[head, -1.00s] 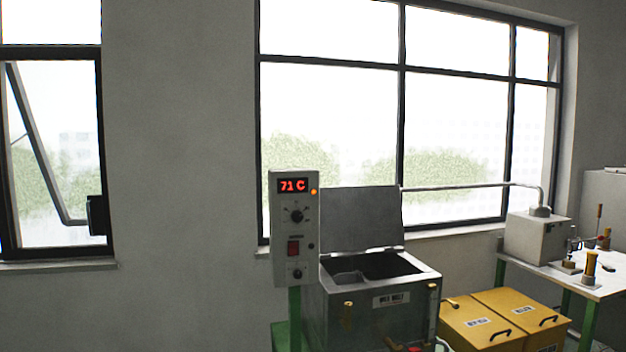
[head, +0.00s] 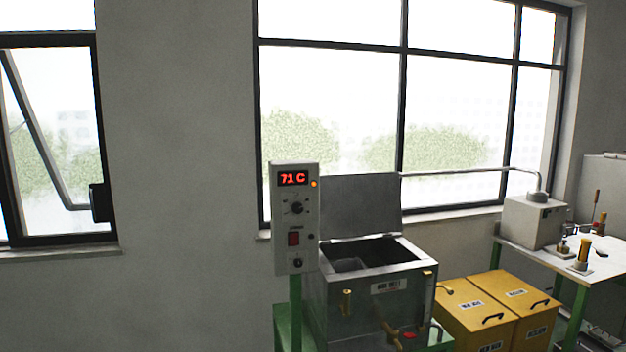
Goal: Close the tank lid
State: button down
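The metal wax melt tank (head: 345,308) stands right of the middle in the head view. Its grey lid (head: 360,204) is hinged at the back edge and stands open, close to upright. The tank's dark opening (head: 375,256) is uncovered, and a small part of a grey inner piece shows at its left. My gripper is not in the head view, so its place relative to the lid cannot be seen.
A control box (head: 294,218) reading 71 C stands on a green post at the tank's left front. Yellow bins (head: 480,308) stand to its right. Beyond them is a table (head: 545,257) with a grey box (head: 533,221), its pipe running behind the lid.

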aim_at(361, 205)
jog(key=k, duration=1.35)
jog(key=u, duration=0.15)
jog(key=i, duration=0.45)
jog(key=u, duration=0.75)
jog(key=i, duration=0.7)
jog(key=u, duration=0.7)
jog(key=i, duration=1.75)
jog(key=z, duration=0.4)
jog(key=i, duration=0.7)
jog(key=z, duration=0.5)
